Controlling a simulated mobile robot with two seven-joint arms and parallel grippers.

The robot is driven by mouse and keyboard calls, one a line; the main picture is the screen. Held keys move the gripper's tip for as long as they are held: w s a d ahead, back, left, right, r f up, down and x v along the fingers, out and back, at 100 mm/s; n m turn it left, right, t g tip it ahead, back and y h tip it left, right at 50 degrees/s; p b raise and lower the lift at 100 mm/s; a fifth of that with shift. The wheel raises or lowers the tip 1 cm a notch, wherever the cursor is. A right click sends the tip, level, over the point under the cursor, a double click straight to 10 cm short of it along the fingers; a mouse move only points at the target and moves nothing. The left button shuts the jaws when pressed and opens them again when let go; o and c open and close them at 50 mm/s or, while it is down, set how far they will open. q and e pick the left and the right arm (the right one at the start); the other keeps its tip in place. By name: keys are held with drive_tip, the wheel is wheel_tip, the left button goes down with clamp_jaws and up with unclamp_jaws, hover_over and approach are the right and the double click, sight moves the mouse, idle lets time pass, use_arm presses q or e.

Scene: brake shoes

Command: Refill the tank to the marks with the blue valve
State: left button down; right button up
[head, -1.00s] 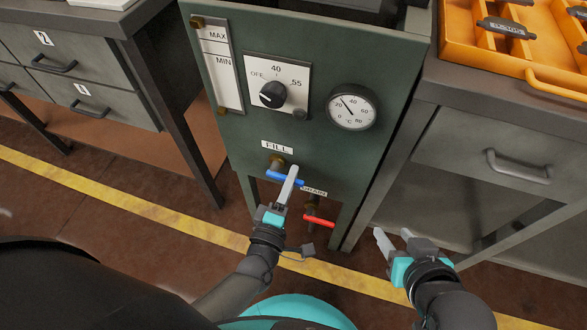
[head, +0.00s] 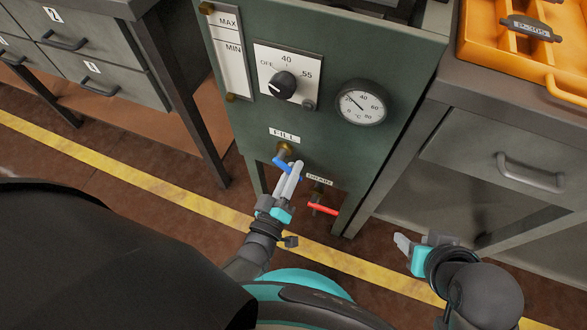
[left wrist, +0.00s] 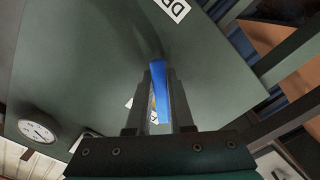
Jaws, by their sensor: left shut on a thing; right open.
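The green tank cabinet (head: 300,130) stands in the middle of the head view. The blue valve (head: 279,163) sits under the FILL label (head: 284,135). My left gripper (head: 291,172) is shut on its handle, which also shows between the fingers in the left wrist view (left wrist: 160,92). The level gauge (head: 230,62) carries MAX and MIN marks at the upper left; I cannot make out a liquid level in it. The red valve (head: 322,209) is by the DRAIN label (head: 319,181), right of my left gripper. My right gripper (head: 416,241) is open and empty, low at the right.
A dial knob (head: 282,85) and a round temperature gauge (head: 361,102) are on the panel. A grey bench (head: 470,110) with an orange tray (head: 485,58) stands at the right, drawers (head: 85,65) at the left. A yellow line (head: 180,198) crosses the floor.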

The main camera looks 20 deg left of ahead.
use_arm(q)
drive_tip(key=shift+f, duration=0.1)
use_arm(e)
drive_tip(key=shift+d, duration=0.1)
idle(0.4)
use_arm(q)
drive_tip(key=c, duration=0.8)
unclamp_jaws()
drive_tip(key=s+p, duration=0.2)
drive_tip(key=s, duration=1.3)
drive_tip(key=shift+s+a+p, duration=0.15)
drive_tip(key=shift+a+p, duration=0.15)
drive_tip(key=shift+p, duration=0.05)
use_arm(e)
drive_tip(key=shift+g+h, duration=0.3)
drive_tip(key=shift+g, duration=0.5)
drive_tip(key=f, duration=0.2)
drive_tip(key=d+f, duration=0.1)
drive_tip(key=f, duration=0.1)
drive_tip(key=shift+s+f, duration=0.1)
drive_tip(key=shift+s, duration=0.3)
